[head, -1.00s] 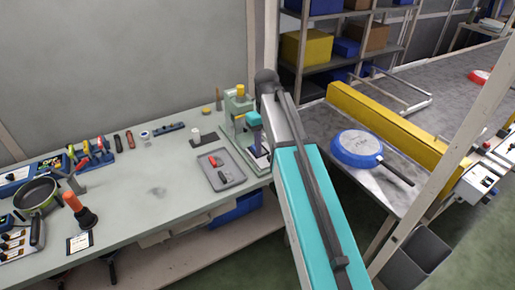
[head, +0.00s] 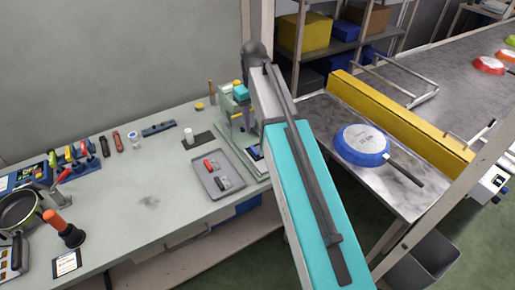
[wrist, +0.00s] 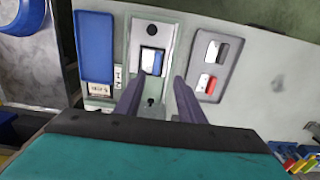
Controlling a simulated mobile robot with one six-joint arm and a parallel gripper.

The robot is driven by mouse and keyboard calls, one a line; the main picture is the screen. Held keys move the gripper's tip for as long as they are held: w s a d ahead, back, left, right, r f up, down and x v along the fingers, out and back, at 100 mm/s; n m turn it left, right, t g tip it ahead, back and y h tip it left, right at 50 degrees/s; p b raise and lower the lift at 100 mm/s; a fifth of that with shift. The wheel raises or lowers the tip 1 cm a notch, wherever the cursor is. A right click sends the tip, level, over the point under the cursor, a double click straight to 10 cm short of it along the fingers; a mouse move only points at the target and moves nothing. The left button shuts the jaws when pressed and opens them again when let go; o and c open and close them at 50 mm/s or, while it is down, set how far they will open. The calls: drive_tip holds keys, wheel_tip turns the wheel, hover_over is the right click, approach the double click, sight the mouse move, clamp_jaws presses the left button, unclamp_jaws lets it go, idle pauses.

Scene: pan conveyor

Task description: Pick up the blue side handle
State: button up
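A small blue piece (wrist: 158,63), which looks like the blue side handle, lies in a white and dark square holder on the grey fixture plate (wrist: 150,35) in the wrist view. My gripper (wrist: 158,84) is open and empty, its two dark fingers pointing towards that plate with the blue piece in line between them. The fingers look apart from it; the exact height is hard to tell. In the head view my gripper's teal housing (head: 240,92) is beside the green press stand (head: 227,104), and my arm partly hides the fixture.
A grey tray (head: 207,182) with a red and a dark handle sits beside the fixture. A blue pan (head: 361,141) lies on the metal table to the right, by a yellow rail (head: 400,122). Tools line the bench's left side.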

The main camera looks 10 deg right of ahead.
drive_tip(key=shift+d, duration=0.1)
drive_tip(key=p, duration=0.2)
hover_over(256, 151)
drive_tip(key=shift+s+f, duration=0.2)
drive_tip(key=shift+f, duration=4.1)
drive_tip(key=shift+f, duration=0.1)
drive_tip(key=shift+w+f+p, duration=0.1)
drive_tip(key=shift+f+p, duration=1.25)
drive_tip(key=shift+f, duration=1.15)
drive_tip(key=shift+c, duration=0.5)
clamp_jaws()
